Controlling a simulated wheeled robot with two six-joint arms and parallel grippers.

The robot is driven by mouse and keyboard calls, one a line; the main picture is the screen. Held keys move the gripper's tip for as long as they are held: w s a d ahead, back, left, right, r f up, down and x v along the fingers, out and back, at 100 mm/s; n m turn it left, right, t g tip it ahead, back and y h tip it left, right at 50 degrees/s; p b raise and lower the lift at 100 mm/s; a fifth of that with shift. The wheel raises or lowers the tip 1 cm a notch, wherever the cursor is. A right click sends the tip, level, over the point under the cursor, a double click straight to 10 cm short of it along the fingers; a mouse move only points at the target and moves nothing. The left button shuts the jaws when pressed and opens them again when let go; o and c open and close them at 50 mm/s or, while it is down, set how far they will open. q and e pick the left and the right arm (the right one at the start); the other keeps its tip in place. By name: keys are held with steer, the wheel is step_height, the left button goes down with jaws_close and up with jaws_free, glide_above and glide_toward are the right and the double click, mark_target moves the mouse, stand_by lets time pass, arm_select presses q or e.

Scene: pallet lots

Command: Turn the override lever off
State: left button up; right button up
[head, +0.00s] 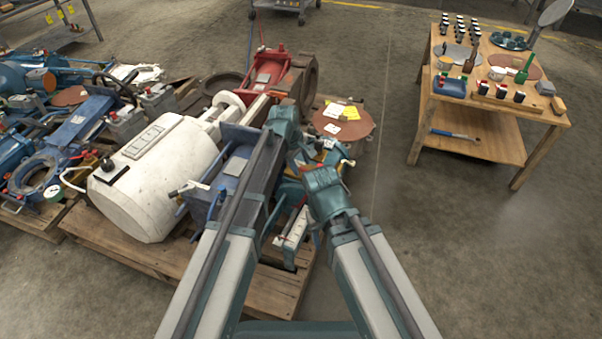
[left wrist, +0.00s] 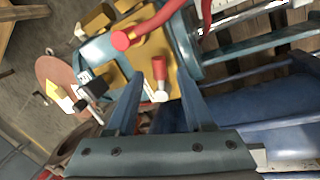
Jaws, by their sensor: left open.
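In the left wrist view, a short lever with a red grip and a pale rounded end (left wrist: 159,76) stands on a tan plate (left wrist: 150,50) of a teal machine part. I take it for the override lever; no label on it can be read. My left gripper (left wrist: 159,88) is open, its two blue fingers on either side of the lever, with nothing clearly gripped. Whether a finger touches it cannot be told. In the head view my left gripper (head: 303,165) is partly hidden among the arm links, and the lever cannot be made out. My right gripper cannot be made out.
A white tank (head: 155,180) and other machinery crowd the wooden pallet (head: 125,255). A wooden table (head: 490,115) stands at right, with clear floor before it.

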arm_select(q)
steer(key=shift+w+d+f, duration=0.1)
steer(key=shift+f, duration=0.35)
jaws_close()
